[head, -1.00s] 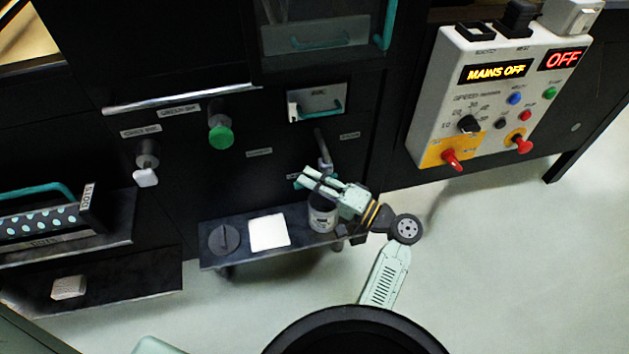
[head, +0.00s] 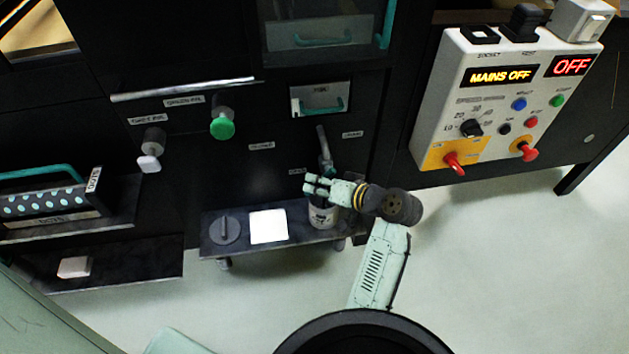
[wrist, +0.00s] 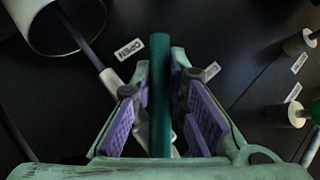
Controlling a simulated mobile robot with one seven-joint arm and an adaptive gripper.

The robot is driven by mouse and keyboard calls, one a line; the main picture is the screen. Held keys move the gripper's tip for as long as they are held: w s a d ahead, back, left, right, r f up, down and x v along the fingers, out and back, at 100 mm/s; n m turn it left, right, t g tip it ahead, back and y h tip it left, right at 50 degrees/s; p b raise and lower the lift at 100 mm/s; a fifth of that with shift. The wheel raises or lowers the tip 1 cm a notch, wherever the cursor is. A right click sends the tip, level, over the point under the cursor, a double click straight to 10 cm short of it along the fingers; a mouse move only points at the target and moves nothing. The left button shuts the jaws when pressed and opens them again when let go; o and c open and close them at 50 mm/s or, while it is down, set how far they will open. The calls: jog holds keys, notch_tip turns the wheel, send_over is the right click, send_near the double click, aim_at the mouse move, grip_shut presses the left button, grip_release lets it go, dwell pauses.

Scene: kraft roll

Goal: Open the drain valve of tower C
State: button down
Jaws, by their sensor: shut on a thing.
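The drain valve (head: 325,150) is a grey fitting on the dark machine front, right of centre in the head view. Its teal lever (wrist: 160,90) runs lengthwise between the purple finger pads in the wrist view. My gripper (head: 313,184) is at the valve, just above a metal cup (head: 323,214), with its fingers pointing left. The wrist view shows my gripper (wrist: 162,105) shut on the lever. In the head view the fingers hide most of the lever. A small label (wrist: 130,47) sits beside the lever, its print hard to read.
A low shelf (head: 272,247) carries the cup, a white square (head: 268,226) and a dark round lid (head: 225,230). A green knob (head: 222,128) and a white-tipped knob (head: 149,163) stick out to the left. A control box (head: 500,100) at right reads MAINS OFF. Floor at right is clear.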

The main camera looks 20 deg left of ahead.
jog(key=n+h, duration=0.1)
jog(key=d+t+h, duration=0.1)
jog(key=shift+w+f+n+h+p, duration=0.2)
jog(key=shift+w+n+h+p, duration=0.1)
jog(key=shift+n, duration=0.1)
jog(key=shift+w+d+f+n+t+h+p, duration=0.15)
jog(key=shift+w+d+n+t+h, duration=0.2)
jog(key=shift+h, duration=0.4)
jog(key=shift+w+d+f+n+t+h+p, duration=0.15)
jog(key=shift+d+n+t+h, duration=0.25)
jog(key=shift+h, duration=0.35)
jog(key=c, duration=1.6)
grip_release()
jog(key=shift+o, duration=0.2)
jog(key=shift+r, duration=0.1)
jog(key=v, duration=0.7)
jog(key=shift+s, duration=0.2)
